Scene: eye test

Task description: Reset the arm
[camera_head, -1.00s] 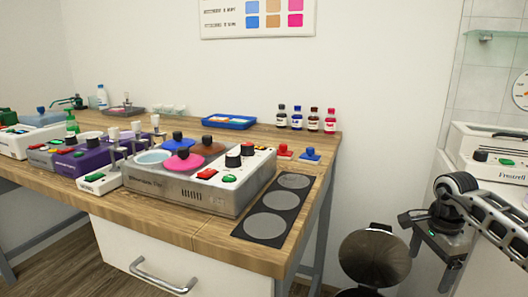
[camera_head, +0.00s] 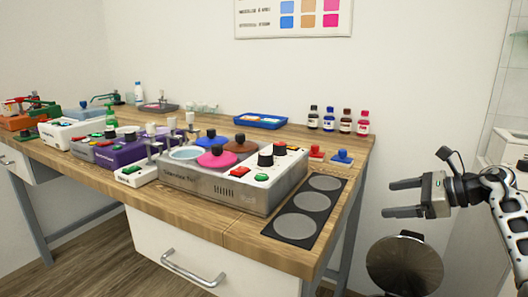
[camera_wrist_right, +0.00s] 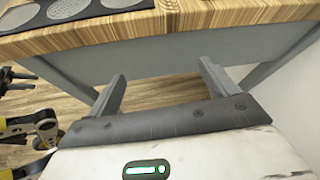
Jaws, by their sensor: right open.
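My right gripper (camera_head: 404,198) is at the right in the head view, beyond the right end of the wooden table (camera_head: 236,242). Its two dark fingers point left, spread apart with nothing between them. In the right wrist view the open fingers (camera_wrist_right: 158,82) point towards the table's side, apart from it, with the wooden edge (camera_wrist_right: 215,18) above. My left gripper is not in view.
A grey device with coloured lids (camera_head: 240,195) stands near the table's front. A black mat with grey discs (camera_head: 276,225) lies at the right end. Several small bottles (camera_head: 346,121) stand at the back. A round dark bin (camera_head: 404,262) is on the floor below my right gripper.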

